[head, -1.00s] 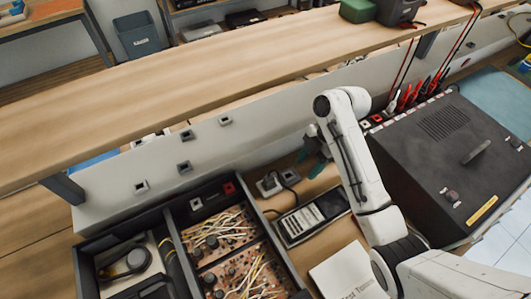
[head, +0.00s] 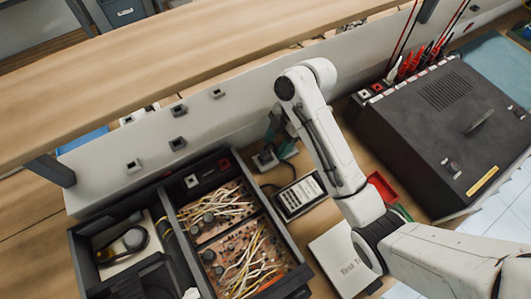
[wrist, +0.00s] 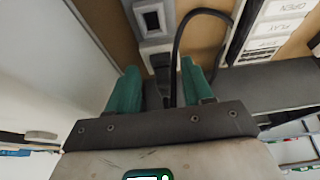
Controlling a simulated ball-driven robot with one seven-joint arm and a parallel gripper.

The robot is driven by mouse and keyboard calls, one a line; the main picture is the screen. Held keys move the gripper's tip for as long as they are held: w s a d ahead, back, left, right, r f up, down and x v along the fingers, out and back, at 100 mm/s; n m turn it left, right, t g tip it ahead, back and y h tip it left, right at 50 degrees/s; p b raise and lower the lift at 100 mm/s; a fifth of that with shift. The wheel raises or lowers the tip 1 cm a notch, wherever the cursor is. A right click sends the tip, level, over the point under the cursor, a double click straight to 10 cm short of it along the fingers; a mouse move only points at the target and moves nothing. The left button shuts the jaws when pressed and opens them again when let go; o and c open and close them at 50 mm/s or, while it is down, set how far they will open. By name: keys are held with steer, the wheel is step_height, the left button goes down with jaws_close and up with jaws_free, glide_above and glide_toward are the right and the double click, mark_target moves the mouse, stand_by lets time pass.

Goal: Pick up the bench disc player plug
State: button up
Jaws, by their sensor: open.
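The disc player (head: 300,197), a dark device with a pale button panel, lies on the bench right of the parts box. Its labelled buttons (wrist: 280,28) show at the top right of the wrist view. A black cable loops beside it to a dark plug (wrist: 162,72) below a grey socket block (wrist: 155,22). The block (head: 264,158) also shows in the head view, where my arm partly covers this area. My gripper (wrist: 160,66) is open, its green fingertips on either side of the plug in the wrist view. I cannot tell whether they touch it.
A black divided box (head: 165,212) with circuit boards and wires stands left of the player. A white book (head: 343,262) lies in front of it. A large black instrument (head: 445,130) and a red tray (head: 382,187) are to the right. A pale panel (head: 225,120) rises behind.

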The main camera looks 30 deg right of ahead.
mark_target(265, 151)
steer(key=a, duration=0.1)
steer(key=a+p, duration=0.1)
steer(key=a, duration=0.1)
steer(key=shift+a+f, duration=0.2)
steer(key=shift+a, duration=0.05)
steer(key=shift+f, duration=0.35)
jaws_close()
steer(key=shift+a+r, duration=0.1)
